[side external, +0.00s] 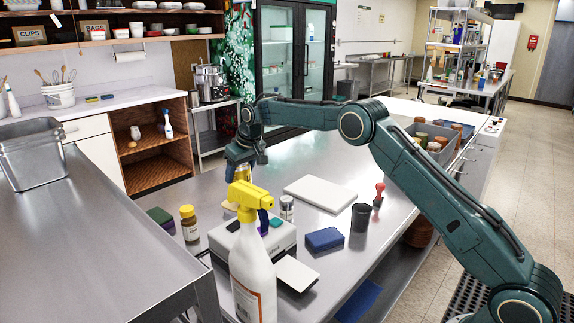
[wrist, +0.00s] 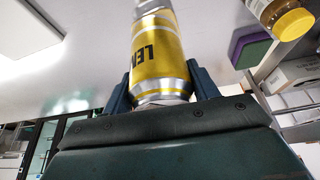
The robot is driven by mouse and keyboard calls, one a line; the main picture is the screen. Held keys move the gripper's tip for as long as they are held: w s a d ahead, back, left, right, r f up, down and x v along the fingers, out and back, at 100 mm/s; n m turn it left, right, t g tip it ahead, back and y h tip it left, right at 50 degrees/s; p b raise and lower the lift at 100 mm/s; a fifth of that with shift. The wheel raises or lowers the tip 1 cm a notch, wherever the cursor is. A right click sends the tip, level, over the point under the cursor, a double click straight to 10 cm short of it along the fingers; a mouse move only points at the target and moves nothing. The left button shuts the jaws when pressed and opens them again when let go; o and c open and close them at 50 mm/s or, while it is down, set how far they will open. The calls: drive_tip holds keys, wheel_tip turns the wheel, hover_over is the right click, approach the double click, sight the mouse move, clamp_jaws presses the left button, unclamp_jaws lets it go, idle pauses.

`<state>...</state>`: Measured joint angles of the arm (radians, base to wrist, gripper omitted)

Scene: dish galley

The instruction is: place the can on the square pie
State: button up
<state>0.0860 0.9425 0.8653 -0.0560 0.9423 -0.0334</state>
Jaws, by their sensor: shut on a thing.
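My gripper (side external: 245,160) is shut on a yellow can (wrist: 158,52) with silver ends and dark lettering starting "LE". In the wrist view the two fingers stand on either side of the can, near one end. In the side view only a small yellow part of the can (side external: 242,173) shows below the gripper, behind the yellow head of a spray bottle. Whether the can touches the counter cannot be told. I cannot make out a square pie in either view.
A white spray bottle (side external: 252,262) stands in front, partly hiding a white scale-like box (side external: 283,236). A white board (side external: 320,193), blue sponge (side external: 324,239), black cup (side external: 361,217) and red-handled stamp (side external: 379,194) are to the right. A yellow-capped jar (side external: 189,224) stands left.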

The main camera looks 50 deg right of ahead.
drive_tip(key=shift+f, duration=1.25)
drive_tip(key=shift+f, duration=0.1)
drive_tip(key=o, duration=1.2)
drive_tip(key=shift+f, duration=0.15)
drive_tip(key=v, duration=1.2)
